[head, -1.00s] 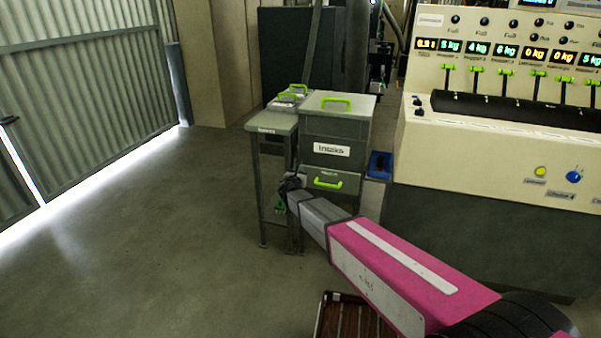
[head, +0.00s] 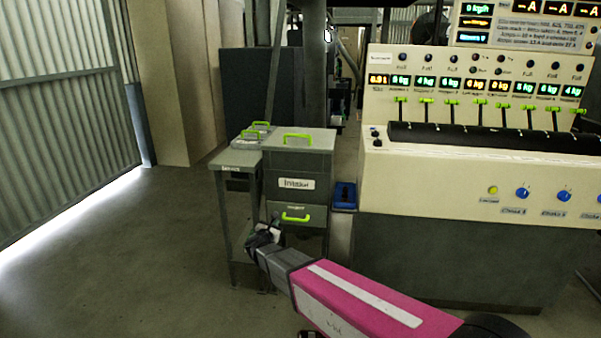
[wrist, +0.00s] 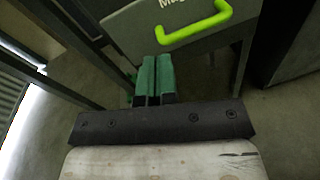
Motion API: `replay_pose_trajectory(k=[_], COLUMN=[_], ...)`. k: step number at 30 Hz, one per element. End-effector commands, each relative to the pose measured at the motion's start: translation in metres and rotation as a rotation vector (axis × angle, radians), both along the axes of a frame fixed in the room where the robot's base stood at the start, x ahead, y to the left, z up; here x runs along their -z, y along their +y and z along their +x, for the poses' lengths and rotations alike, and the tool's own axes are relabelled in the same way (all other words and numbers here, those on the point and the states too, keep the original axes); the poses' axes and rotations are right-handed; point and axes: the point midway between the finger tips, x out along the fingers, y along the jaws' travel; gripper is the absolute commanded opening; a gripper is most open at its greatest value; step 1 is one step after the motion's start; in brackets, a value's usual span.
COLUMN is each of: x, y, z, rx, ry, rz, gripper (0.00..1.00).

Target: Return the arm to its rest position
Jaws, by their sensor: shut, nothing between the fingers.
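My arm, with a pink and grey link, reaches from the lower right of the head view toward the intake cabinet. My gripper (head: 266,230) is in front of the cabinet's lower drawer, small and dark in the head view. In the wrist view, my gripper (wrist: 154,62) shows two green fingers side by side, shut with nothing between them. The fingertips point toward the drawer front below its green handle (wrist: 195,28); I cannot tell whether they touch it.
The grey intake cabinet (head: 298,160) has a drawer with a green handle (head: 296,217). A small side table (head: 236,160) stands left of it. A blue tray (head: 345,195) is at its right. The control console (head: 440,175) fills the right. Floor (head: 130,250) at left is clear.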

Motion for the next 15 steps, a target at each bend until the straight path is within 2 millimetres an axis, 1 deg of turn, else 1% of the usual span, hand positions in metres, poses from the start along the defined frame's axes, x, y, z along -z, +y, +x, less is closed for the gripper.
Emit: replay_pose_trajectory(k=[1, 2, 3, 5, 6, 8, 9, 11, 12, 14, 15], x=[-0.001, 0.000, 0.002, 0.005, 0.008, 0.013, 0.016, 0.021, 0.025, 0.030, 0.033], y=[-0.033, -0.052, -0.076, -0.112, -0.136, -0.170, -0.191, -0.222, -0.240, -0.266, -0.282], z=[-0.001, -0.002, -0.003, -0.007, -0.011, -0.019, -0.026, -0.038, -0.046, -0.061, -0.071], rx=[0.071, 0.116, 0.181, 0.282, 0.353, 0.463, 0.540, 0.654, 0.732, 0.850, 0.930], ry=[0.018, 0.030, 0.044, 0.061, 0.070, 0.081, 0.086, 0.090, 0.089, 0.087, 0.084], rz=[0.082, 0.139, 0.217, 0.339, 0.420, 0.544, 0.626, 0.748, 0.828, 0.947, 1.025], gripper=[0.00, 0.00, 0.00, 0.00, 0.00, 0.00, 0.00, 0.00, 0.00, 0.00, 0.00])
